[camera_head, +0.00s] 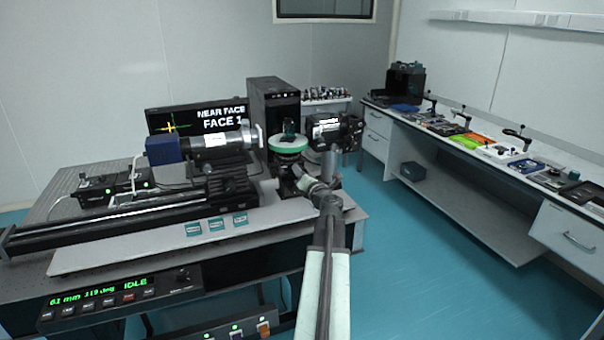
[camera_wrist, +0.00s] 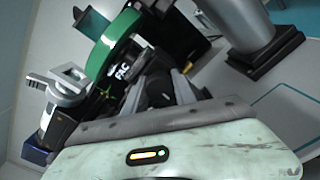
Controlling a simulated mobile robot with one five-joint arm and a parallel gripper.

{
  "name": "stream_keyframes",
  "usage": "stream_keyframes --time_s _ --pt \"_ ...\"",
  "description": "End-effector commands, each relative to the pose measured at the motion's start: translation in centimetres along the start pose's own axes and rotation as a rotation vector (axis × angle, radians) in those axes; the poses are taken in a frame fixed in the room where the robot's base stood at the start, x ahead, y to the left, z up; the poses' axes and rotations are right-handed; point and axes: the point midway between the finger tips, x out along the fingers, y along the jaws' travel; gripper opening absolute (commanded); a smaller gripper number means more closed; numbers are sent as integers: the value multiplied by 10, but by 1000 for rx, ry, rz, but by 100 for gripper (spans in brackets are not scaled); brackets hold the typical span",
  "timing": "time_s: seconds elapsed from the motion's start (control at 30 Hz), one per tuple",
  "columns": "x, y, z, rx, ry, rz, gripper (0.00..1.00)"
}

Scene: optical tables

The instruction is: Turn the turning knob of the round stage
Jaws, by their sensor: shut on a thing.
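The round stage (camera_head: 287,144) has a green rim and a dark block (camera_head: 290,129) standing on top. It stands near the right end of the left optical table. In the wrist view its green rim (camera_wrist: 112,46) is tilted at the upper left. My gripper (camera_head: 306,182) reaches the stage's base from the front. In the wrist view my gripper (camera_wrist: 158,80) is shut on a dark round part below the rim, which appears to be the turning knob (camera_wrist: 156,92). The jaws hide much of the knob, and in the head view it cannot be made out.
A lens barrel with a blue end (camera_head: 165,150) points at the stage from the left. A dark instrument (camera_head: 334,132) stands close on its right. A monitor (camera_head: 205,117) reads "NEAR FACE FACE 1". A controller (camera_head: 122,296) shows "IDLE". The floor to the right is clear.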

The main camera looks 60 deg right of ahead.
Motion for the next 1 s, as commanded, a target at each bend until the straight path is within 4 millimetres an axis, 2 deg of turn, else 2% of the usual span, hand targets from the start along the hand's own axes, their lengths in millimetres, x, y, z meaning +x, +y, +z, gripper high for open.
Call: stream_keyframes --time_s 0.6,0.63,0.7,1.0 --pt "0 -1 0 40 -1 -2 0" --pt "0 -1 0 40 -1 -2 38" --pt "0 -1 0 40 -1 -1 54" --pt "-1 0 0 40 0 0 54"
